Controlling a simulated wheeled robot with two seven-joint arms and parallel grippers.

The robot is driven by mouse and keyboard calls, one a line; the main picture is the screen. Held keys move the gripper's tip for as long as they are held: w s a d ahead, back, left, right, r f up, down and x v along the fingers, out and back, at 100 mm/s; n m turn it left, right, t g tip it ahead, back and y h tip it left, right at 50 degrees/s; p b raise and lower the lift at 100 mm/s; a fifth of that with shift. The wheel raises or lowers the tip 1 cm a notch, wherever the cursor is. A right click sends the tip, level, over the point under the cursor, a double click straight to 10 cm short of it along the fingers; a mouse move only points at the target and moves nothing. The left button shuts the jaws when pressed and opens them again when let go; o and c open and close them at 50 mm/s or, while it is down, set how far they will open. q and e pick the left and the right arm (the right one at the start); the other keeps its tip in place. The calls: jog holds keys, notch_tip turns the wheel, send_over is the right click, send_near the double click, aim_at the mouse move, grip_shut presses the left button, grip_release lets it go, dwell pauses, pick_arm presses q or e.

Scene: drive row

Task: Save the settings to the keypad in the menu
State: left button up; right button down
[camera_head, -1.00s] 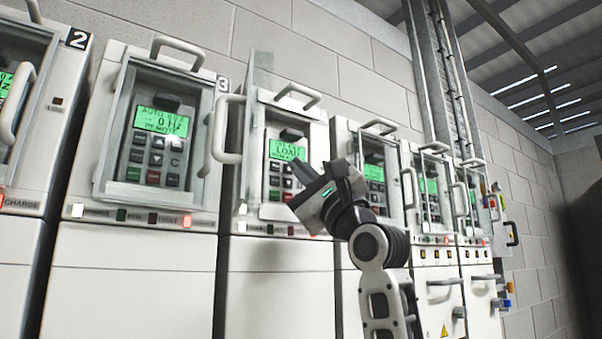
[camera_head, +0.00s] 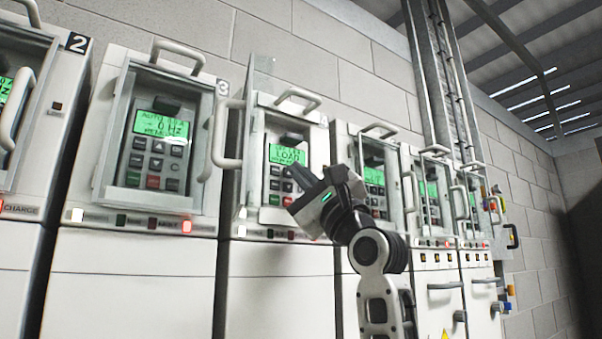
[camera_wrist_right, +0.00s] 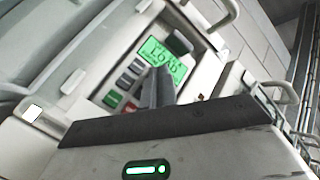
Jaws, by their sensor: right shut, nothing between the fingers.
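The keypad (camera_head: 272,186) sits in the cabinet whose clear door (camera_head: 233,150) stands swung open to the left. Its lit green screen (camera_head: 287,154) shows LOAD as the large line; the small lines are too blurred to read. My right gripper (camera_head: 290,172) is shut and empty, its tips pointing at the keypad and hiding its right-hand keys. In the right wrist view the shut fingers (camera_wrist_right: 160,82) stand in front of the keys, just below the screen (camera_wrist_right: 165,60). I cannot tell whether they touch a key. My left gripper is not in view.
Cabinet 3 (camera_head: 150,240) to the left has its clear door shut over a keypad (camera_head: 155,160). More closed cabinets stand to the right. Looped handles (camera_head: 298,97) stick out from the cabinets. The open door's handle (camera_head: 222,132) juts out left of my gripper.

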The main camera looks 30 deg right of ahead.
jog(key=shift+w, duration=0.35)
dwell(0.7)
jog(key=shift+s, duration=0.1)
jog(key=shift+s+b, duration=0.3)
jog(key=shift+s, duration=0.4)
jog(key=s, duration=0.1)
jog(key=s+b, duration=0.1)
jog(key=s, duration=0.3)
jog(key=shift+d+b, duration=0.25)
jog(key=shift+b, duration=0.1)
dwell(3.0)
